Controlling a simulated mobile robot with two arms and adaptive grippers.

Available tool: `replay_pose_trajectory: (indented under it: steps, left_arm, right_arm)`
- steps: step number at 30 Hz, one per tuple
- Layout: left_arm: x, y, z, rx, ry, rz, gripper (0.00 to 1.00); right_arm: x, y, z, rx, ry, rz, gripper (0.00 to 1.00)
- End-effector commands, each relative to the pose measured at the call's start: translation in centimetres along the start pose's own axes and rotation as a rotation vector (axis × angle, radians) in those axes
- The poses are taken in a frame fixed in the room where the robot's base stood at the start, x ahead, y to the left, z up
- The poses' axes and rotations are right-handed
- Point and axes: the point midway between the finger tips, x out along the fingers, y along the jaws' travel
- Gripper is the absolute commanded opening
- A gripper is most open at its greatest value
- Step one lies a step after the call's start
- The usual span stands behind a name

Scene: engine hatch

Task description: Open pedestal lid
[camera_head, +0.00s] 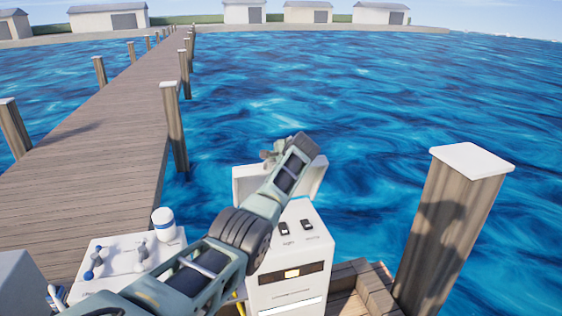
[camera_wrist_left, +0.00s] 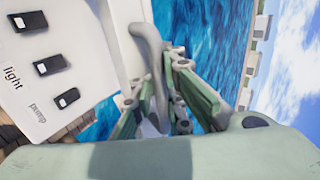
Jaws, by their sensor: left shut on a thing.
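The white pedestal (camera_head: 288,262) stands in front of me, with switches on its sloped top. Its white lid (camera_head: 250,181) shows raised behind the switch panel, partly hidden by my left arm. In the left wrist view the switch panel (camera_wrist_left: 40,80) is at the left, with the words light and pump. The lid (camera_wrist_left: 122,38) shows beside it, with a curved grey handle (camera_wrist_left: 150,50). My left gripper (camera_wrist_left: 163,92) is shut on the handle. In the head view only a bit of this gripper (camera_head: 269,156) shows past the arm. My right gripper is not in view.
A white console (camera_head: 115,258) with levers and a white cylinder (camera_head: 163,224) is left of the pedestal. A thick wooden post (camera_head: 450,225) stands at the right. A wooden pier (camera_head: 105,150) runs away at left. Open water lies behind the pedestal.

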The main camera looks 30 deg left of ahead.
Motion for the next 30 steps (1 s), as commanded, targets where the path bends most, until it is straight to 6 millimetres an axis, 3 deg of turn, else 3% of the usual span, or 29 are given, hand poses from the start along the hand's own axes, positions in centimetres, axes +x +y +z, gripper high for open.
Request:
replay_pose_trajectory:
  steps: [2, 3, 10, 23, 30]
  left_arm:
    - [-0.3, -0.5, -0.2, -0.009, 0.006, -0.008, 0.00]
    - [-0.3, -0.5, -0.2, -0.009, 0.006, -0.008, 0.09]
    - [-0.2, -0.3, -0.2, -0.005, 0.005, -0.005, 0.29]
    - [-0.3, -0.1, -0.1, -0.003, 0.002, -0.003, 0.30]
    - [-2.1, -0.1, -0.1, -0.003, 0.003, -0.004, 0.30]
  right_arm:
    - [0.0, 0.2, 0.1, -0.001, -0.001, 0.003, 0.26]
    - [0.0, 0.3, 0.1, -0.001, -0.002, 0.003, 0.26]
    - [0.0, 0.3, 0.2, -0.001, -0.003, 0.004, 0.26]
    - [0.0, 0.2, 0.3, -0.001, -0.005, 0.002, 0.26]
    - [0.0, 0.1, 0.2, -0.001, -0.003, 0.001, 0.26]
